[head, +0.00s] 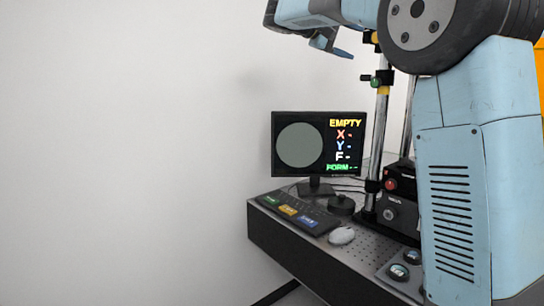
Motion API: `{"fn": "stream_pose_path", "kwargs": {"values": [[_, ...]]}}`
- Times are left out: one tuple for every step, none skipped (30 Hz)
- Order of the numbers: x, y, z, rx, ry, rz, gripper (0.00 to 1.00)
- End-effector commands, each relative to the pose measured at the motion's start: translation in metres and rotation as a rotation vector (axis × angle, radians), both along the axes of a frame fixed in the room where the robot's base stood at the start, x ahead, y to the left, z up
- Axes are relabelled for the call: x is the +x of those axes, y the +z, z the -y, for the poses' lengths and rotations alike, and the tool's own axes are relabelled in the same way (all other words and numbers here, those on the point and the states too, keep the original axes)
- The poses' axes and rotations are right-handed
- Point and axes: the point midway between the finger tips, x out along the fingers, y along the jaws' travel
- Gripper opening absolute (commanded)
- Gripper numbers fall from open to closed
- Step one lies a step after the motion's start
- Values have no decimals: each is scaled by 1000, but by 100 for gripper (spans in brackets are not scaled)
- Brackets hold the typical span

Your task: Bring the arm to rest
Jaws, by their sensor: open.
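My arm, pale blue with dark joints, fills the right side and top of the head view. The monitor shows a grey disc, the word EMPTY, the letters X, Y and F, and FORM with dashes.
A metal post (379,130) rises behind, close to my arm. The left side is bare wall.

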Motion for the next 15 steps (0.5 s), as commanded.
{"fn": "stream_pose_path", "kwargs": {"values": [[-12,-9,14,44,14,-20,69],[-19,-16,21,74,23,-33,69],[-27,-25,29,112,37,-50,69],[-34,-33,34,141,48,-61,69],[-41,-40,39,171,57,-71,69],[-50,-50,45,209,71,-84,69],[-58,-58,49,239,80,-92,69],[-66,-65,52,269,89,-100,69],[-77,-76,56,309,102,-109,69],[-85,-84,59,338,109,-115,69],[-94,-91,62,369,117,-120,69],[-105,-102,64,409,127,-126,69],[-114,-111,66,440,135,-129,69],[-123,-119,67,471,141,-132,69],[-135,-130,68,511,151,-135,69]]}}
